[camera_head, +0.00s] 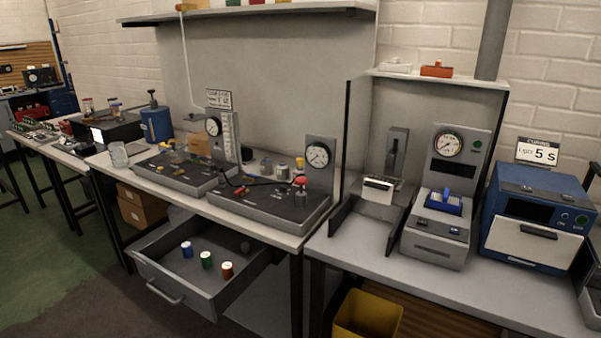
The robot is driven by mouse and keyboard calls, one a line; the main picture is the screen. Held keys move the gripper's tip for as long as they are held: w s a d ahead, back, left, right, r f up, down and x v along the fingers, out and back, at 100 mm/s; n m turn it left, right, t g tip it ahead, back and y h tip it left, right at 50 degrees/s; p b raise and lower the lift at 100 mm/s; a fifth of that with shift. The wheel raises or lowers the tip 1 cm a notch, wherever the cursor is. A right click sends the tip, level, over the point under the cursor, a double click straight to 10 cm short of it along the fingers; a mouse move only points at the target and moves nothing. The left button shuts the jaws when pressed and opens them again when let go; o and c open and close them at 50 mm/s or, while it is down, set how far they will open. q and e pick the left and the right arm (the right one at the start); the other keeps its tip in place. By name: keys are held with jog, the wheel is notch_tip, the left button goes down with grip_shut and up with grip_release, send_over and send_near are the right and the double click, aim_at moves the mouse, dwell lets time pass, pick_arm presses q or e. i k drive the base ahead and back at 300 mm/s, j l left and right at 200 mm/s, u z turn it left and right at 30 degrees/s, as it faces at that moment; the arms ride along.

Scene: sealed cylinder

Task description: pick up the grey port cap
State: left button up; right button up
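An open drawer (205,308) under the left bench holds a blue cylinder (187,250), a green cylinder (206,261) and a red-brown cylinder (227,270), each with a pale top. A small dark grey round piece (245,247) lies at the drawer's right rear; it may be the grey port cap, but it is too small to tell. Several other small caps and fittings stand on the grey trays on the bench above. Neither of my grippers is in view.
Two grey trays with gauges (318,155) fill much of the left bench. The right bench carries a grey gauge press (437,240) and a blue oven-like box (530,245). A yellow bin (367,318) stands below. The floor (60,240) at left is clear.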

aim_at(245, 246)
jog(key=i, duration=1)
